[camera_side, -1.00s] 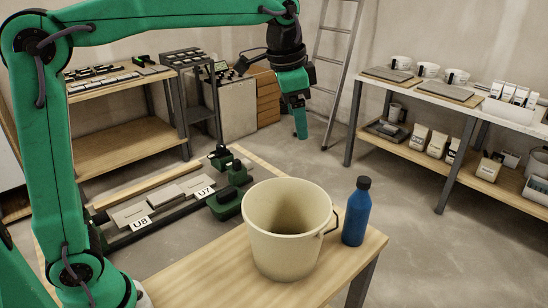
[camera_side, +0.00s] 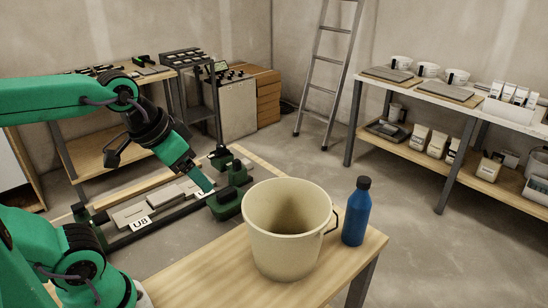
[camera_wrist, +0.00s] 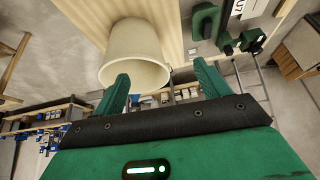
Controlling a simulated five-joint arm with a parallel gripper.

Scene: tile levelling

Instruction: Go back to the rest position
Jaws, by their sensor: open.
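My gripper (camera_side: 202,178) is green with a dark wrist, and in the side view it points down and to the right above the tile fixture (camera_side: 165,224). In the wrist view its two green fingers (camera_wrist: 163,92) stand wide apart with nothing between them. The fixture holds grey tiles; the label U8 (camera_side: 140,224) is readable, and the other label is mostly hidden behind my gripper. Whether a finger touches the fixture cannot be told from the side view.
A cream bucket (camera_side: 286,235) stands on the wooden table (camera_side: 205,277), with a blue bottle (camera_side: 356,212) to its right. The bucket also shows in the wrist view (camera_wrist: 135,50). Shelves (camera_side: 455,105) and a ladder (camera_side: 325,75) stand at the back. The floor between is clear.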

